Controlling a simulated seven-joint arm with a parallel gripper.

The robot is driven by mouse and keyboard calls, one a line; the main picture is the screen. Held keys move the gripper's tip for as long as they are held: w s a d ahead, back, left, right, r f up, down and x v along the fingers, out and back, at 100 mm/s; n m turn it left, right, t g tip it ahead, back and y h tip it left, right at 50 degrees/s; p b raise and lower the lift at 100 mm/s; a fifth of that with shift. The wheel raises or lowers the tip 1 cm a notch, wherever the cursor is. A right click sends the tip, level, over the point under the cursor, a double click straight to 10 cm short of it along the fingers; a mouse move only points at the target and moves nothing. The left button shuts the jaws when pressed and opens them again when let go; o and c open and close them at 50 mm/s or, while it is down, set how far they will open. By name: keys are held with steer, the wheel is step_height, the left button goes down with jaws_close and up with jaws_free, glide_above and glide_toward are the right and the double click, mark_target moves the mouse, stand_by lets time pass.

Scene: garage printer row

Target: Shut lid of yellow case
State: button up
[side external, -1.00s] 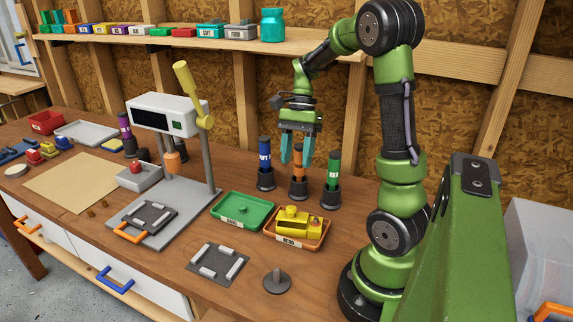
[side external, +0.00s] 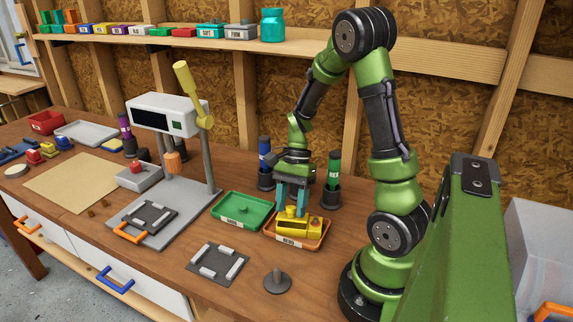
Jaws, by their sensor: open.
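A small yellow case-like object (side external: 308,227) sits in an orange tray (side external: 286,243) at the right of the bench. It has a raised part, but I cannot tell its lid from its body at this size. My gripper (side external: 291,206) points down over its left part, with teal fingers spread. The fingertips are at or just above the yellow object; I cannot tell whether they touch it. The gripper hides part of the object's back.
A green tray (side external: 241,212) lies just left. Blue-topped (side external: 265,165) and green-topped (side external: 333,180) cylinders stand in black holders behind. A press (side external: 165,113) stands farther left. A dark plate (side external: 217,262) and a grey knobbed disc (side external: 277,281) lie in front.

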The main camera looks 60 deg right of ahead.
jaws_close()
steer(key=shift+s+a+f+h, duration=0.1)
steer(key=shift+a+h, duration=0.25)
steer(key=shift+h, duration=0.35)
steer(key=shift+s+a+f+t+h, duration=0.1)
steer(key=shift+a+f+t+h, duration=0.15)
steer(key=shift+h, duration=0.35)
steer(key=shift+a+f+t+h, duration=0.15)
steer(key=shift+t+h, duration=0.1)
steer(key=shift+h, duration=0.35)
jaws_free()
step_height(320, 180, up, 17)
steer(key=d, duration=0.1)
steer(key=shift+d, duration=0.35)
steer(key=shift+f, duration=0.1)
